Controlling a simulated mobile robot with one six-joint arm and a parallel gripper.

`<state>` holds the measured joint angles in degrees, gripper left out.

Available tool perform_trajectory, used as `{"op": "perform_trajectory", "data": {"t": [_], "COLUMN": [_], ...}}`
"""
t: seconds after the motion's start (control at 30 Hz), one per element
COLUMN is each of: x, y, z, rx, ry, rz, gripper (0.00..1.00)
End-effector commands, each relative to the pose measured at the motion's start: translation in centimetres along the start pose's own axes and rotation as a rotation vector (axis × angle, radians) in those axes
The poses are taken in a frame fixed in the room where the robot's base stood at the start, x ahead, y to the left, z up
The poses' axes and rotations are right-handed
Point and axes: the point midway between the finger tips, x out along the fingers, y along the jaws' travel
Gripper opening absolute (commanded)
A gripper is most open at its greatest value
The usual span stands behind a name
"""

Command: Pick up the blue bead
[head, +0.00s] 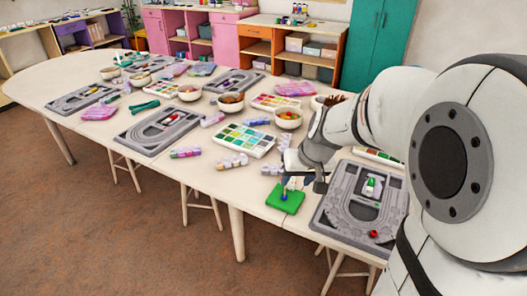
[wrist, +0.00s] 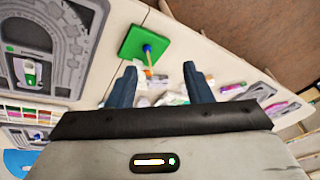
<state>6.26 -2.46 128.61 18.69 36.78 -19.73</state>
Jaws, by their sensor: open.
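In the wrist view the blue bead (wrist: 147,48) is at the foot of a thin light-coloured peg, on the green board (wrist: 135,40). My gripper (wrist: 161,78) is open and empty, with its two dark blue fingers apart. The bead lies beyond the fingertips, between their lines and nearer the left finger's side. In the head view my gripper (head: 301,183) is above the green board, apart from the bead.
A grey bead board (head: 330,222) lies right of the green board, with a red bead (head: 374,233) in it. Left and behind are a palette of coloured beads (head: 244,140), bowls, bead tubes and more grey boards (head: 158,130). The table edge runs close by the green board.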

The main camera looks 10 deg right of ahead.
Motion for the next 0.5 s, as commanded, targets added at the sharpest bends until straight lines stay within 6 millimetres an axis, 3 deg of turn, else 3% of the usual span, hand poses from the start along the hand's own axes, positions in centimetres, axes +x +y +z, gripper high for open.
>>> {"op": "perform_trajectory", "data": {"t": [0.03, 0.2, 0.5], "x": [4.0, 10.5, 14.5], "y": [1.1, 3.3, 4.6], "z": [-0.7, -3.5, -4.9], "rx": [0.012, 0.038, 0.053], "ry": [0.004, 0.038, 0.056], "rz": [-0.008, -0.019, -0.019], "gripper": [0.46, 0.46, 0.46]}}
